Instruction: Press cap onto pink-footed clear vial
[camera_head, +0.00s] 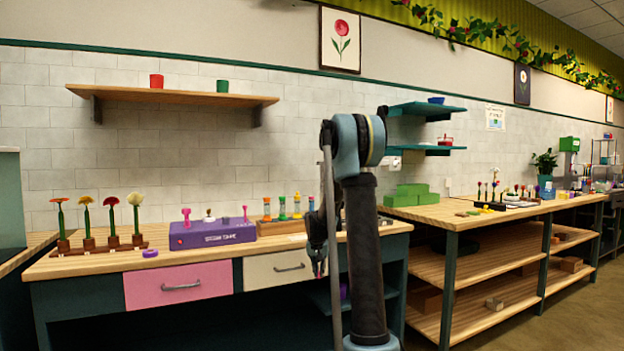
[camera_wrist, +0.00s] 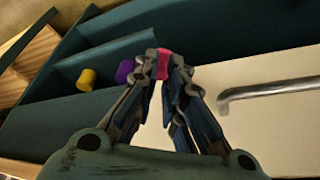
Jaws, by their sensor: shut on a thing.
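My gripper (camera_head: 318,270) hangs in front of the workbench near the cream drawer. In the wrist view its fingertips (camera_wrist: 164,68) are shut on a small pink-red piece (camera_wrist: 164,62). Most of the piece is hidden by the fingers, so I cannot tell whether it is a cap or part of a vial. Several small clear vials with coloured ends (camera_head: 282,208) stand in a wooden rack (camera_head: 270,228) at the back right of the bench. They are too small to tell which one has a pink foot.
A purple station (camera_head: 212,236) with small pegs stands left of the rack; a purple ring (camera_head: 150,253) lies before it. Flowers (camera_head: 87,220) stand in a wooden holder at left. A purple piece (camera_wrist: 125,71) and yellow piece (camera_wrist: 87,79) show by dark shelves. A drawer handle (camera_wrist: 270,88) juts out.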

